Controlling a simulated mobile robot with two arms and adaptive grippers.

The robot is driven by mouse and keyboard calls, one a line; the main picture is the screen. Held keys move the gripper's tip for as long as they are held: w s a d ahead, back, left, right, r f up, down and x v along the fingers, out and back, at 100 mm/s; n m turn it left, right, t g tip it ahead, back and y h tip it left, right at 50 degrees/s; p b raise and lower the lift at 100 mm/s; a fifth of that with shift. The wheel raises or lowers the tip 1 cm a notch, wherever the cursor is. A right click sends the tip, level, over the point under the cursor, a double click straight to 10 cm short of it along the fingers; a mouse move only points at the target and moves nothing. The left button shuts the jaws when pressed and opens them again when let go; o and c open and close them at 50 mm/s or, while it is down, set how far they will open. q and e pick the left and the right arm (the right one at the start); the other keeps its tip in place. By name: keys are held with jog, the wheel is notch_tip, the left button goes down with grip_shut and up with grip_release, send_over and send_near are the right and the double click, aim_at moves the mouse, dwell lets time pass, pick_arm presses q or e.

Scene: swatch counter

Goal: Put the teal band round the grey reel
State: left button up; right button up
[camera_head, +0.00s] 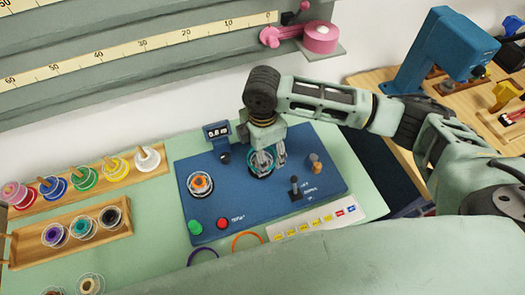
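My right gripper (266,160) points down over the right half of the blue machine board. A teal ring, which looks like the teal band (251,169), shows at its fingertips, around or just above a dark round thing there. The fingers cover much of both, so I cannot tell whether they grip the band or whether that round thing is the grey reel. A dark grey or black reel (110,217) also lies at the right end of the front wooden rack. My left gripper is not in view.
The board (225,225) carries an orange-centred reel (200,184), a small display (216,131), a lever (295,187), and green and red buttons. Purple (203,252) and orange (247,236) bands lie in front. Wooden racks with coloured reels stand left.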

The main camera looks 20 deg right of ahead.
jog(key=shift+f, duration=0.5)
dwell(0.6)
jog(key=shift+f, duration=0.35)
dwell(0.4)
jog(key=o, duration=0.8)
notch_tip(320, 180, up, 7)
jog(key=p, duration=0.8)
